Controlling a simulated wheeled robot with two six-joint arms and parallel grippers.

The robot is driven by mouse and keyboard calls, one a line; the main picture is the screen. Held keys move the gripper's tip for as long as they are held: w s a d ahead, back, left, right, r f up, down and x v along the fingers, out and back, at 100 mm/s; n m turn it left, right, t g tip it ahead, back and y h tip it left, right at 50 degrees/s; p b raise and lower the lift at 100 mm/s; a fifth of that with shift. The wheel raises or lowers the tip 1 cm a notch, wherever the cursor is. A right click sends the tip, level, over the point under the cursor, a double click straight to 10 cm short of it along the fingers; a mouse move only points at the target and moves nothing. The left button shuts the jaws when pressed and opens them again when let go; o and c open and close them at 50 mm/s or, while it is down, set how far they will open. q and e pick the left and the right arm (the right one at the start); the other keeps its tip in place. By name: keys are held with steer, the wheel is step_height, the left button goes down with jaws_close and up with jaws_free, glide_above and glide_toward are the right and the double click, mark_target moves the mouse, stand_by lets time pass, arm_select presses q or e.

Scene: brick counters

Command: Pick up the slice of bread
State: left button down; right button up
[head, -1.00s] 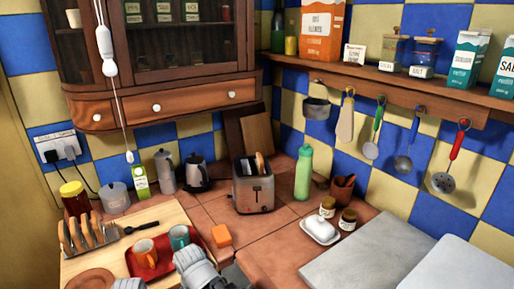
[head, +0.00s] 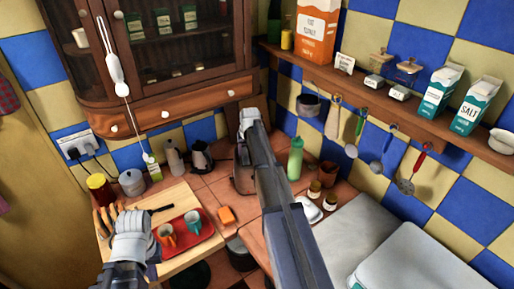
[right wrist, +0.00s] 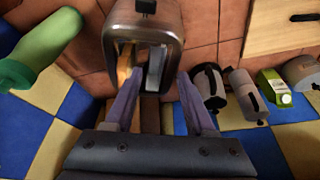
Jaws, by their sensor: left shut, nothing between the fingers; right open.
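The metal toaster (right wrist: 178,22) stands on the tiled counter, and its side shows in the head view (head: 241,180), partly behind my right arm. In the right wrist view an orange-brown bread slice (right wrist: 124,64) sits in one toaster slot. A greyish piece (right wrist: 155,68) is in the other slot; I cannot tell whether it is bread. My right gripper (right wrist: 160,76) is open, with its fingers either side of the toaster's slot end. In the head view it is above the toaster (head: 249,118). My left gripper (head: 131,218) is shut and empty beside the toast rack.
The toast rack (head: 103,222) and a red tray (head: 205,237) with two mugs are on a wooden board at left. A green bottle (head: 295,158) stands right of the toaster. Cabinet and shelf overhang behind.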

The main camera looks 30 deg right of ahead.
steer(key=shift+m+t, duration=0.4)
steer(key=w+d, duration=0.1)
steer(key=d, duration=0.1)
steer(key=w+d, duration=0.1)
steer(key=d, duration=0.2)
steer(key=w+d+r, duration=0.1)
steer(key=d, duration=0.1)
steer(key=shift+w+d, duration=0.15)
steer(key=shift+w, duration=0.1)
steer(key=shift+b+x, duration=1.1)
steer(key=shift+x, duration=0.15)
steer(key=b+x, duration=0.5)
steer(key=shift+s+d+f, duration=0.2)
steer(key=shift+d+f, duration=0.1)
steer(key=shift+d, duration=0.05)
steer(key=shift+r, duration=0.1)
jaws_close()
